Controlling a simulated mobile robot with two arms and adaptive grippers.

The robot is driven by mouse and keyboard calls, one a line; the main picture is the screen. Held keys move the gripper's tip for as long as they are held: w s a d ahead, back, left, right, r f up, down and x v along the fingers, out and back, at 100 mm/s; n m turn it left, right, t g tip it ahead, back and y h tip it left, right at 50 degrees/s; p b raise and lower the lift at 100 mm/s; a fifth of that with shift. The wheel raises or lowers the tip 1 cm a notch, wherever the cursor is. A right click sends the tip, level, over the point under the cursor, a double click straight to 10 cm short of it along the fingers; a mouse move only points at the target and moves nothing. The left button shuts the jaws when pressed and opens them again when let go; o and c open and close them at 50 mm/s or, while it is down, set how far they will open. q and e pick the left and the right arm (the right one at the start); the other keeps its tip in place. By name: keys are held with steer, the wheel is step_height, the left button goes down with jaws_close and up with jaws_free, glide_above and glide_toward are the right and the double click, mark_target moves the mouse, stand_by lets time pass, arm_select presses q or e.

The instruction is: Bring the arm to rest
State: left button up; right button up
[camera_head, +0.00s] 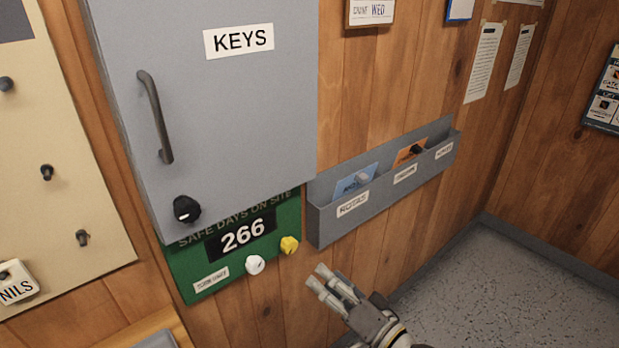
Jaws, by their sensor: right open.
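My right gripper (332,286) is low in the middle of the head view, its arm coming in from the bottom right. Its fingers are open with nothing between them. It is in front of the wood wall, below the grey wall rack and to the right of the green counter board. It appears to touch nothing, though its distance from the wall is hard to tell. My left gripper is not in the head view.
A grey KEYS cabinet (215,110) hangs above a green board (195,268) with a white knob (255,264) and a yellow knob (289,245). A wall rack (330,222) holds a blue card and an orange card. Bare floor (500,290) lies at right.

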steer(key=s+d+f+g+h, duration=0.1)
steer(key=d+f+g+h, duration=0.15)
steer(key=f, duration=0.85)
steer(key=d+f+g+h, duration=0.1)
steer(key=d+f+h, duration=0.25)
steer(key=f, duration=0.75)
steer(key=s+d+f+g+h, duration=0.1)
steer(key=s+d+f, duration=0.15)
steer(key=f, duration=0.35)
steer(key=s+d+f+n+g, duration=0.1)
steer(key=s+f, duration=0.3)
steer(key=f, duration=0.1)
steer(key=s+d+f+g+h, duration=0.1)
steer(key=s+f, duration=0.2)
steer(key=f, duration=0.3)
steer(key=s+d+f+n+g+h, duration=0.1)
steer(key=s+d+f+g, duration=0.1)
steer(key=s+f, duration=0.4)
steer(key=s+d+f+n+g, duration=0.2)
steer(key=s+f, duration=0.4)
steer(key=s, duration=1)
steer(key=s+d+f+n+g+h, duration=0.1)
steer(key=s+f, duration=0.4)
steer(key=s, duration=0.6)
steer(key=shift+d+f+g+h, duration=0.3)
steer(key=shift+d+f+g, duration=0.15)
steer(key=shift+g, duration=0.6)
